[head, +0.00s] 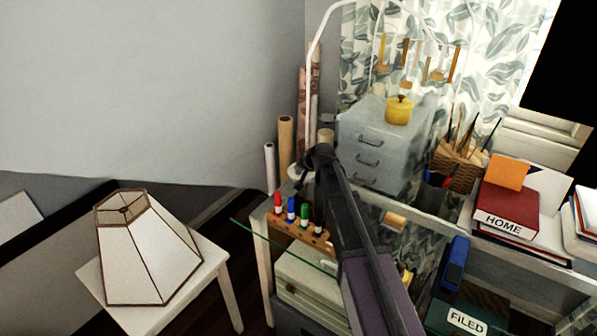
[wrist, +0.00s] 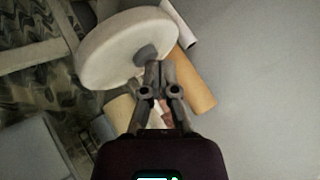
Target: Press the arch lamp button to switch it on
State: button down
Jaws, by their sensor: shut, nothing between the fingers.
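The arch lamp (head: 310,75) is a thin white curved tube rising behind the glass-topped desk. In the wrist view its round white base (wrist: 105,42) fills the upper left, with a small grey button (wrist: 145,53) near its edge. My gripper (wrist: 160,70) is shut and empty, its fingertips right beside the button in that view. I cannot tell whether they touch it. In the head view my gripper (head: 318,156) is at the lamp's foot and hides the button. I cannot tell whether the lamp is lit.
Rolled papers (head: 286,140) stand by the wall close to the lamp. A marker holder (head: 298,230) sits just in front of my gripper. A grey drawer unit (head: 360,125) stands to the right. A lampshade (head: 145,250) sits on a white table at left.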

aim_at(299, 172)
jog(key=shift+r, duration=0.1)
dwell(0.3)
jog(key=shift+r+p, duration=0.55)
jog(key=shift+p, duration=0.15)
notch_tip(299, 172, up, 6)
jog(key=p, duration=0.6)
dwell(0.5)
jog(key=s+d+n+g+h+p, duration=0.1)
jog(key=s+d+g, duration=0.1)
jog(key=s+d, duration=0.4)
jog(key=s+d+g+h+p, duration=0.2)
jog(key=s+d, duration=0.3)
jog(key=s, duration=1.1)
jog(key=s+d+n+g+h+p, duration=0.1)
jog(key=s+d+g, duration=0.2)
jog(key=s, duration=0.9)
jog(key=d+f, duration=0.1)
jog(key=d, duration=0.2)
jog(key=shift+d+n+g+h+p, duration=0.3)
jog(key=shift+d+g+h+p, duration=0.05)
jog(key=shift+g+h, duration=0.05)
